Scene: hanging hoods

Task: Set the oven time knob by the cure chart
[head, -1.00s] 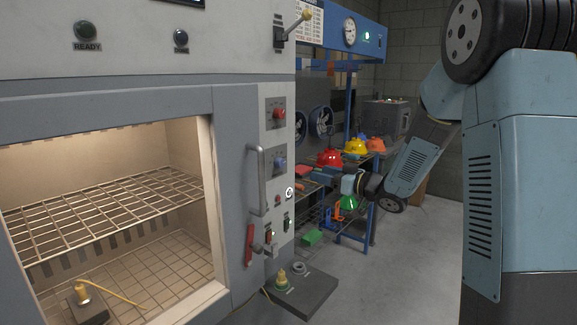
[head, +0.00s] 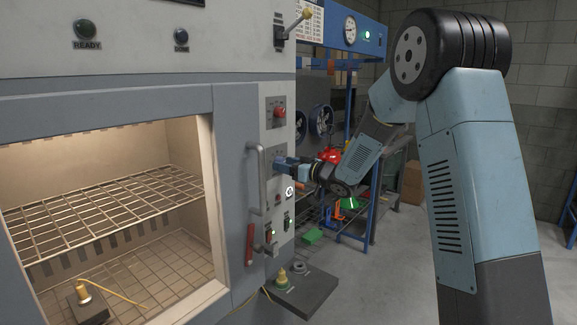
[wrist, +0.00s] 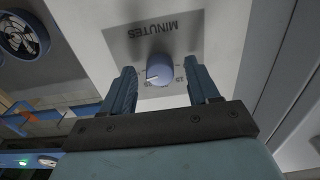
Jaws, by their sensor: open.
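The oven time knob (wrist: 159,70) is a blue round knob on a grey plate marked MINUTES, seen upside down in the wrist view. A white pointer line shows on its left side; small dial marks around it are hard to read. My gripper (wrist: 162,82) is open, with one finger on each side of the knob and a gap to each.
A red knob (head: 280,112) sits above on the same panel. A vertical door handle (head: 254,180) stands just left of my gripper.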

